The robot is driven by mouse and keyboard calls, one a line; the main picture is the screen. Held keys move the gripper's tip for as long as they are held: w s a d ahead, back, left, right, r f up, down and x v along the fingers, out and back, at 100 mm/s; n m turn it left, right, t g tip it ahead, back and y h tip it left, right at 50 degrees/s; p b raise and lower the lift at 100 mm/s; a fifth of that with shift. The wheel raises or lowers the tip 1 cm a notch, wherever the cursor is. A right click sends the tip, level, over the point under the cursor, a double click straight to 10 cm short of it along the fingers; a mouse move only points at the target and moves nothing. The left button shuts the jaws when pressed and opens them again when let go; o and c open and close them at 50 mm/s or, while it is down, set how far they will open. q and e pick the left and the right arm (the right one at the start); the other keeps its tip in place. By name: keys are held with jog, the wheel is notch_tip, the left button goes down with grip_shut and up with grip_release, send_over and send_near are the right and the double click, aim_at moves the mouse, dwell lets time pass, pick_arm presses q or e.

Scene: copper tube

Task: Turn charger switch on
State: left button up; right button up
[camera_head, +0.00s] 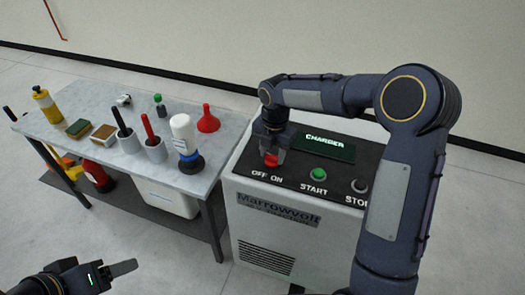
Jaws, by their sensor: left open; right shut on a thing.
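The charger (269,225) is a light grey cabinet with a dark sloped top panel, standing right of centre. Its red switch (271,159) sits at the panel's left, above the OFF and ON labels. My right gripper (270,150) reaches down from above and is shut on the red switch. The gripper hides part of the switch, and I cannot tell clearly which label it points to. My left gripper (122,268) is open and empty at the lower left, above the floor.
A grey table (85,98) stands left of the charger. The floor in front is clear.

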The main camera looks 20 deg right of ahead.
aim_at(273, 157)
jog(key=m, duration=0.4)
jog(key=shift+f+m, duration=0.1)
jog(key=shift+m, duration=2.7)
jog(key=shift+d, duration=0.1)
jog(key=o, duration=0.9)
jog(key=shift+d, duration=0.1)
jog(key=shift+o, duration=0.4)
jog(key=shift+r, duration=0.2)
jog(key=r, duration=0.7)
jog(key=shift+s+a+r, duration=0.15)
jog(key=shift+a+r, duration=0.05)
jog(key=shift+r, duration=0.2)
